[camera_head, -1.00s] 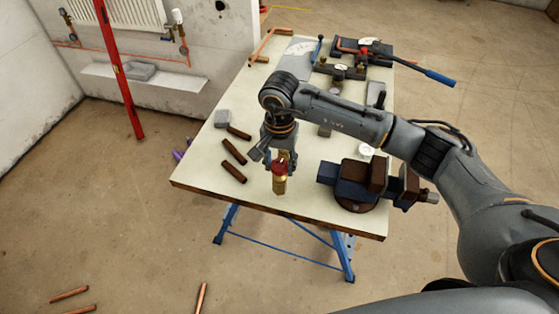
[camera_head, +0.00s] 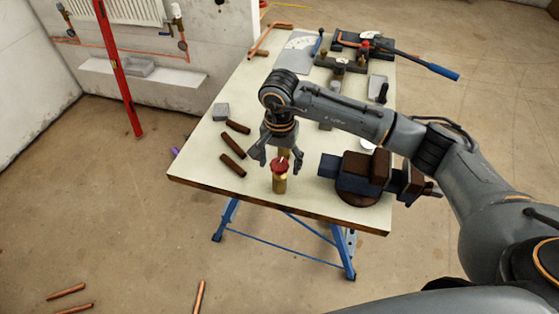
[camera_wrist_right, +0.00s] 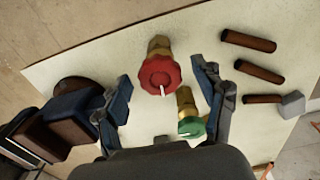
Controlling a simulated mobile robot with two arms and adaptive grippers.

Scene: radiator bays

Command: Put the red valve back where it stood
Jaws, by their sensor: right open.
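The red valve (camera_head: 280,174), a brass body with a red handwheel, stands upright on the pale tabletop near its front edge. My right gripper (camera_head: 277,157) is open just behind and above it, its fingers spread and apart from the valve. In the right wrist view, the red valve (camera_wrist_right: 160,72) shows between and slightly beyond the open fingertips. A green-wheeled brass valve (camera_wrist_right: 190,124) stands nearer the wrist, beside one finger; in the head view it is mostly hidden behind my gripper. My left gripper is not in view.
A blue and brown vise (camera_head: 358,180) stands to the right. Brown pipe pieces (camera_head: 232,165) and a grey-headed tool (camera_head: 220,112) lie to the left. More tools and a pipe bender (camera_head: 365,46) are at the back. The table's front edge (camera_head: 270,204) is close.

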